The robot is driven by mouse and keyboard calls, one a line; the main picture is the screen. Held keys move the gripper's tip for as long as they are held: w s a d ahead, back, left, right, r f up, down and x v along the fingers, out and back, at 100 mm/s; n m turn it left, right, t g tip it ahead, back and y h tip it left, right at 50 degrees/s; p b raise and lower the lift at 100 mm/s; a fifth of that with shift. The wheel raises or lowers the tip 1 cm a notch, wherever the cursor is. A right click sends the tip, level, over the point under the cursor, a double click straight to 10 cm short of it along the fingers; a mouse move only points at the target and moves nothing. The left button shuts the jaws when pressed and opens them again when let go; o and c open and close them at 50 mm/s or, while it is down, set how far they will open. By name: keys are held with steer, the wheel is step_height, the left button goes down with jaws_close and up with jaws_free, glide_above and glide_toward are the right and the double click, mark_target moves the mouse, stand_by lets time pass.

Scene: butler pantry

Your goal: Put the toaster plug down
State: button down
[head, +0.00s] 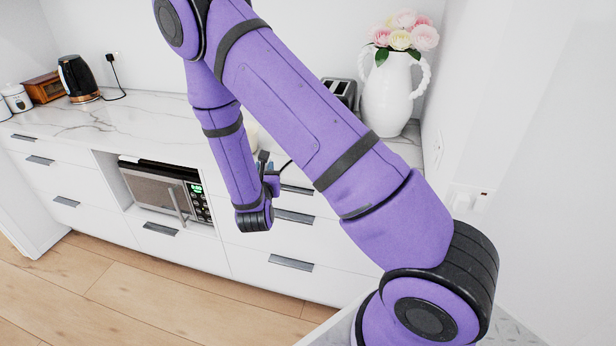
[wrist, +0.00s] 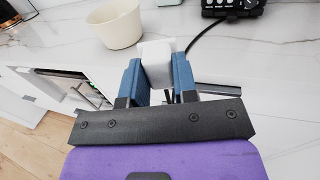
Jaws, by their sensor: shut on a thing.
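My gripper (wrist: 157,70) has two blue fingers closed on the sides of the white toaster plug (wrist: 156,60). A black cord (wrist: 205,32) curves from near the plug up to the dark base of the toaster (wrist: 232,8) at the top right of the wrist view. The plug is over the front part of the marble counter; whether it touches the surface cannot be told. In the head view my gripper (head: 268,168) is at the counter's front edge, and the plug is not clearly visible. The toaster (head: 338,92) is partly hidden behind my arm.
A cream bowl (wrist: 115,25) stands on the counter (wrist: 67,38) left of the plug. A white vase of flowers (head: 388,95) stands right of the toaster. A microwave (head: 165,192) sits below the counter. A black kettle (head: 77,78) is far left, with clear counter between.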

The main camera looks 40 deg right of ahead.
steer(key=s+d+f+m+g+h, duration=0.3)
steer(key=s+f, duration=0.1)
steer(key=s, duration=0.5)
glide_above(301, 180)
steer(key=shift+f+g+h, duration=0.3)
steer(key=shift+f, duration=2.1)
steer(key=shift+f, duration=0.1)
steer(key=c, duration=0.9)
jaws_free()
